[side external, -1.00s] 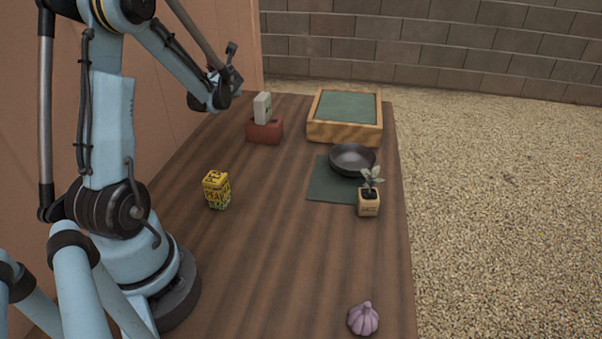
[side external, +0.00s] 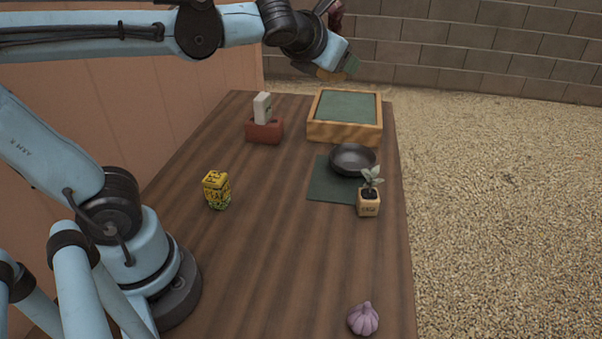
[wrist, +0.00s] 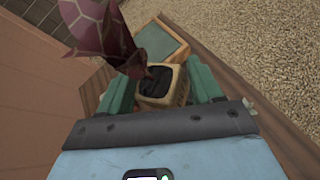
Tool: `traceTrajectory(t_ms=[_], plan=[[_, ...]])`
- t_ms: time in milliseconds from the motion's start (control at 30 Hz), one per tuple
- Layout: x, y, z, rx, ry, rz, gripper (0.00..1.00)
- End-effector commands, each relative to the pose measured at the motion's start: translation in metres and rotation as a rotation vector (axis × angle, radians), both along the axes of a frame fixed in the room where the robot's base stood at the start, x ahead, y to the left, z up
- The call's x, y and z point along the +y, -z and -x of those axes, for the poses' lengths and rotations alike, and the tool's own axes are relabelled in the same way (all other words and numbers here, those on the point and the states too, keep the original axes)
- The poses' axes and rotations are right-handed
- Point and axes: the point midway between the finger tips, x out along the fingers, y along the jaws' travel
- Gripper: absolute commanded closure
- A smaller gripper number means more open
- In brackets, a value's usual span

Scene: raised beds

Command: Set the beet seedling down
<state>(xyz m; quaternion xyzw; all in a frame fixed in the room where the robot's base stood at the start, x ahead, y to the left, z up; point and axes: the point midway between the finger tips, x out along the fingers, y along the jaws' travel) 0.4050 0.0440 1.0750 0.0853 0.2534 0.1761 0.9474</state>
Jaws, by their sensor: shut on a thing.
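My gripper (side external: 342,68) is shut on the beet seedling and holds it in the air above the far end of the table. In the wrist view the beet seedling (wrist: 159,98) is a small tan pot with dark soil and large dark red leaves. It sits between the two green fingers of my gripper (wrist: 162,88). In the side view its red leaf (side external: 335,16) shows above the wrist, and the arm hides much of it. A wooden-framed box with a green top (side external: 315,130) stands below and beyond; it also shows in the wrist view (wrist: 176,52).
A dark bowl (side external: 352,160) stands on a green mat (side external: 328,186), with a leafy potted plant (side external: 368,203) at its near right. A red block with a grey piece (side external: 264,130), a yellow tin (side external: 217,190) and a garlic bulb (side external: 363,319) stand apart. The table middle (side external: 285,230) is clear.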

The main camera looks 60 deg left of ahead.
Motion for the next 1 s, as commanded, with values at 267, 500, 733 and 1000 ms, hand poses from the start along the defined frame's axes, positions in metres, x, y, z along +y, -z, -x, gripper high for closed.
traceTrajectory(t_ms=[267, 500, 733, 1000], plan=[[-0.042, -0.011, 0.019, -0.002, 0.128, 0.000, 0.66], [-0.026, 0.009, 0.012, -0.002, 0.014, -0.001, 0.66], [0.014, 0.051, 0.006, -0.006, -0.266, 0.001, 0.66], [0.058, 0.100, 0.019, -0.010, -0.613, 0.004, 0.66]])
